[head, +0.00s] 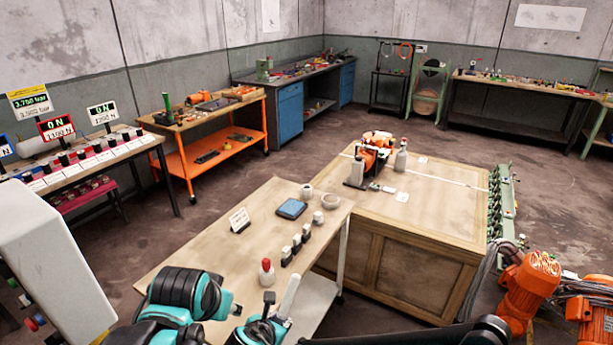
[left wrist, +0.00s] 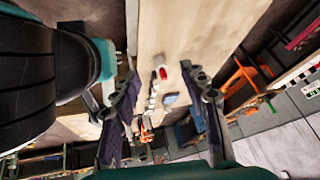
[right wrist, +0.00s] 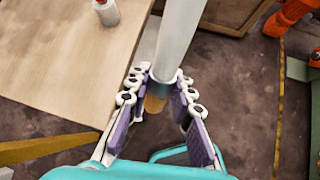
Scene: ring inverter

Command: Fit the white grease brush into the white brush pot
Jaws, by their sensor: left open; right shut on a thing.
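The white grease brush (head: 290,294) is in my right gripper (head: 272,314), above the near right edge of the pale bench. In the right wrist view its thick white handle (right wrist: 180,35) rises from between the fingers (right wrist: 160,105). A grey collar and a tan end show low between them, and the fingers are shut on it. My left gripper (left wrist: 160,72) is open and empty above the bench. Small white round pots stand at the bench's far end, one (head: 307,191) further back and one (head: 318,217) nearer. I cannot tell which is the brush pot.
A red-capped bottle (head: 266,272) stands on the bench (head: 215,262) near my grippers. Several small dark-and-white containers (head: 297,243) form a row beyond it. A blue pad (head: 291,208), a white ring (head: 331,201) and a sign card (head: 239,220) are further back. The left middle is clear.

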